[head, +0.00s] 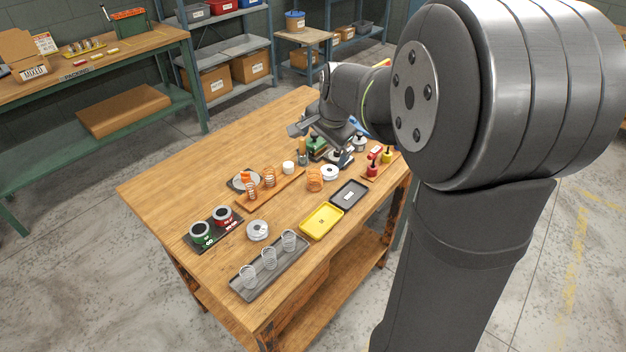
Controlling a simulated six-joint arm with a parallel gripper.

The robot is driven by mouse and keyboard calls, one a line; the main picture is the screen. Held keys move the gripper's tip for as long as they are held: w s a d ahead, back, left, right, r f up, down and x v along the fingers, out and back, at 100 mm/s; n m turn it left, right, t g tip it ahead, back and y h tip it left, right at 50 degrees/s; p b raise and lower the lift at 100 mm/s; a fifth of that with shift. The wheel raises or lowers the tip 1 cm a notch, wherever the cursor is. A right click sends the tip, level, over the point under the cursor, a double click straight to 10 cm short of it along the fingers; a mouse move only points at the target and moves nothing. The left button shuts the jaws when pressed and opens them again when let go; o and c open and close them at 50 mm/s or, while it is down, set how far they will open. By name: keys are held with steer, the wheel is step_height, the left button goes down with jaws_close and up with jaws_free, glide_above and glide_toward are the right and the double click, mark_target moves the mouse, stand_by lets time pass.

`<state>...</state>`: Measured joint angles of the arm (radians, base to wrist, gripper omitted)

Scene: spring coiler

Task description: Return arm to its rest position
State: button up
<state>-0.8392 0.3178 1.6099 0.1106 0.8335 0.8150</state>
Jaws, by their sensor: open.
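My arm reaches in from the right of the head view and bends over the back right of the wooden workbench (160,185). My gripper (343,158) hangs low over the back of the bench, pointing down among small items. It is small and partly covered in this view. I see nothing held in it. A green machine-like block (316,143) stands just left of it, and I cannot tell whether they touch.
A wooden board with orange springs (268,178), a yellow tray (322,221), a dark tray (349,194), a grey tray with clear springs (243,285) and red and yellow bottles (372,168) crowd the bench. The bench's left part is clear. Shelves (240,46) stand behind.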

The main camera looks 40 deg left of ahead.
steer(key=x, duration=1)
steer(key=shift+d, duration=0.1)
stand_by(0.4)
steer(key=v, duration=1)
steer(key=shift+d, duration=0.1)
